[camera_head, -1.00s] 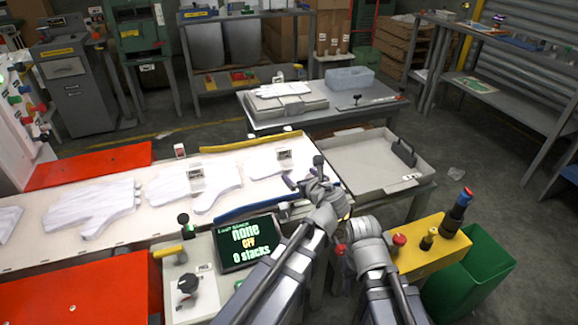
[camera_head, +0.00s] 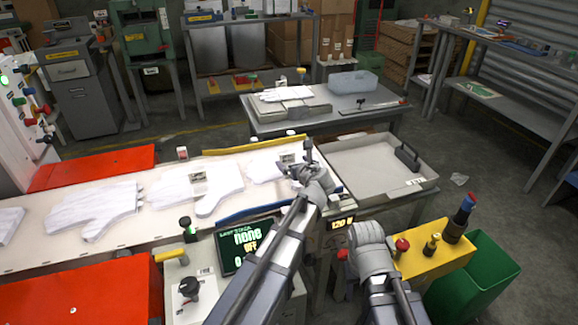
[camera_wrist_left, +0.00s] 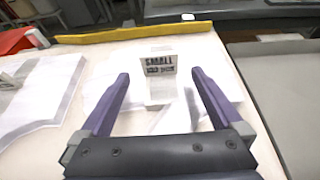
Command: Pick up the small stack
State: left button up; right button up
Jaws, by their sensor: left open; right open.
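The small stack (camera_head: 262,168) is a pile of flat white glove-shaped film at the right end of the pale table. A tag reading SMALL stands on it, and the stack also shows in the left wrist view (camera_wrist_left: 175,118). My left gripper (camera_head: 296,172) is over the stack. In the left wrist view its two purple fingers (camera_wrist_left: 160,82) are spread on either side of the tag, with nothing gripped. Whether they touch the stack I cannot tell. My right gripper (camera_head: 368,240) is low beside the yellow box, away from the stack, its fingers hard to make out.
More white glove stacks (camera_head: 97,210) lie further left on the table. A yellow rail (camera_head: 250,146) and a blue rail (camera_head: 245,213) edge it. A grey tray (camera_head: 365,170) stands right of it. A screen (camera_head: 243,240) and a yellow box (camera_head: 425,250) stand in front.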

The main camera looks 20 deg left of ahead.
aim_at(288, 155)
pick_arm(q)
jog(key=x, duration=0.4)
jog(key=r+b+x, duration=0.1)
jog(key=x, duration=0.1)
jog(key=shift+w+a, duration=0.1)
jog(key=shift+a, duration=0.05)
jog(key=c, duration=1.4)
